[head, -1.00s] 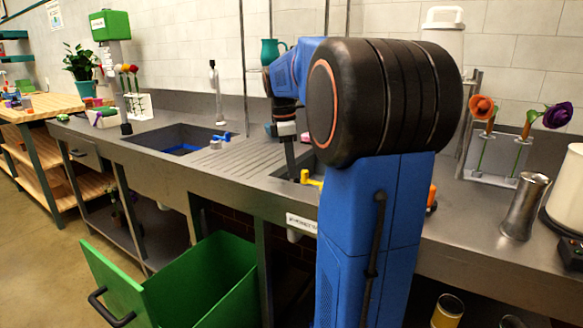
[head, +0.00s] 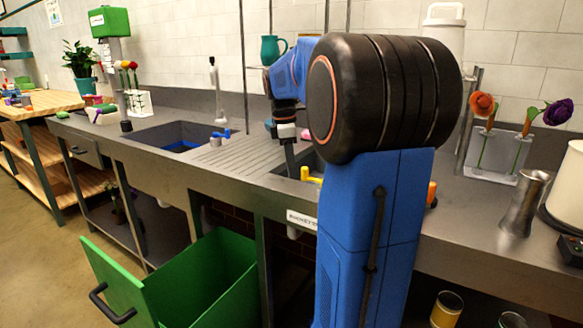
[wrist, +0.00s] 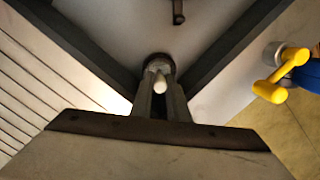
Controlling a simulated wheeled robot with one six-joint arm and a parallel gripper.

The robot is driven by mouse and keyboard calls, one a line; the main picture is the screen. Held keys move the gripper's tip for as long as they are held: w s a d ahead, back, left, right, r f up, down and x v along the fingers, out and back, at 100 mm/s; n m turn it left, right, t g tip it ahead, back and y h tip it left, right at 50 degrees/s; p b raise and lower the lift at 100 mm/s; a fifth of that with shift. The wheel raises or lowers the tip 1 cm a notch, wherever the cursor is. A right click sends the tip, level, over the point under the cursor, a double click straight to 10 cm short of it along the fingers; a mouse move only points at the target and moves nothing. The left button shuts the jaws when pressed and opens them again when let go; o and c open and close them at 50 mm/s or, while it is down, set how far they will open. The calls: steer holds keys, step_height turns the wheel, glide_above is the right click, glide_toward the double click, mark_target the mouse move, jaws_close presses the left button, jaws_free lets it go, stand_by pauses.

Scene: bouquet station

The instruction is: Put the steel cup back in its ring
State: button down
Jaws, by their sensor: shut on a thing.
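My gripper (wrist: 162,88) points down into the right-hand sink (wrist: 215,75) in the wrist view. Its fingers are shut on the pale knob of a small round grey metal piece (wrist: 157,62), which looks like the steel cup. The fingers hide most of it, and I cannot tell whether it hangs free or touches the basin. In the head view my gripper (head: 289,158) reaches down at the sink's edge, and the cup cannot be made out there. I cannot make out the ring; a short dark tube-like part (wrist: 178,12) shows at the top of the wrist view.
A yellow-handled tap (wrist: 271,86) stands right of the sink; ribbed drainboard (head: 240,155) lies left. A flared steel vessel (head: 523,205) and a flower rack (head: 500,153) stand on the right counter. An open green bin (head: 205,285) is below. Another sink (head: 180,138) is further left.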

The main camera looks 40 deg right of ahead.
steer(key=shift+f, duration=0.55)
stand_by(0.4)
steer(key=c, duration=1.6)
jaws_free()
steer(key=shift+c, duration=0.2)
steer(key=shift+r, duration=0.1)
step_height(320, 180, up, 17)
steer(key=w+a, duration=0.1)
steer(key=shift+w+a, duration=0.2)
steer(key=shift+a, duration=0.1)
steer(key=shift+a, duration=0.1)
